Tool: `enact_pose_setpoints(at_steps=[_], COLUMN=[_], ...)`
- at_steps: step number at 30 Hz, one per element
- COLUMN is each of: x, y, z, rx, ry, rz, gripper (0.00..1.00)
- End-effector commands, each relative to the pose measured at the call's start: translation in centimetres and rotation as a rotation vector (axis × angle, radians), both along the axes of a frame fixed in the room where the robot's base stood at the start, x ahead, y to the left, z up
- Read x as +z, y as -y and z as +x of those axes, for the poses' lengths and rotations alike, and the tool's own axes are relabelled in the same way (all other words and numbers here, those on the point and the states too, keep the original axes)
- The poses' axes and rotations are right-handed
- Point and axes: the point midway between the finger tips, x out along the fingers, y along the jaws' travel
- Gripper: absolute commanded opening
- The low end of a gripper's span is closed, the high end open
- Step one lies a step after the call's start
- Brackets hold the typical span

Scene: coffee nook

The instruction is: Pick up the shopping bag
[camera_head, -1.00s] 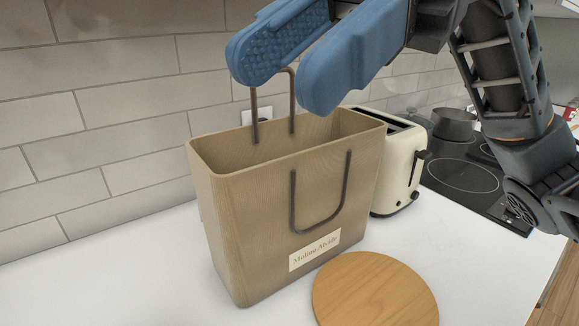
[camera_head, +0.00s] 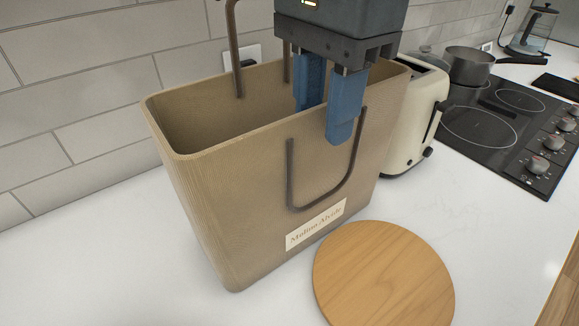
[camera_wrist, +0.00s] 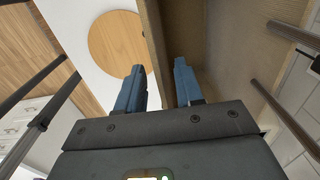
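The shopping bag (camera_head: 245,200) is a tan, open-topped, box-shaped bag with dark handles and a white label. It stands upright on the white counter. My gripper (camera_head: 326,122) points down at the right part of its front rim. One blue finger is inside the bag, its tip hidden by the front wall; the other is outside, in front of that wall. In the wrist view my gripper (camera_wrist: 160,68) is open, with the bag's wall (camera_wrist: 155,45) between the fingers. I cannot tell whether either finger touches the wall.
A round wooden board (camera_head: 382,275) lies in front of the bag. A cream toaster (camera_head: 412,140) stands close at its right, with a black hob (camera_head: 490,130) and a pot (camera_head: 468,65) beyond. A tiled wall (camera_head: 80,70) is behind.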

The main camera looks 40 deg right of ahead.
Motion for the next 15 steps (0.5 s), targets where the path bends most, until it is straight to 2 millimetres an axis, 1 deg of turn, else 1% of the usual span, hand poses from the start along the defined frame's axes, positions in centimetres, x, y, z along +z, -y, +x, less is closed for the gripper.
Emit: enact_pose_setpoints(at_steps=[5, 9, 12, 15], x=[-1.9, -4.0, -4.9, -5.2], y=[0.2, 0.3, 0.3, 0.3], z=[-0.1, 0.1, 0.1, 0.1], rx=[0.001, 0.001, 0.001, 0.001], ry=[-0.004, -0.002, -0.001, 0.0], rz=[0.004, 0.004, 0.003, 0.003], gripper=[0.36, 0.36, 0.36, 0.36])
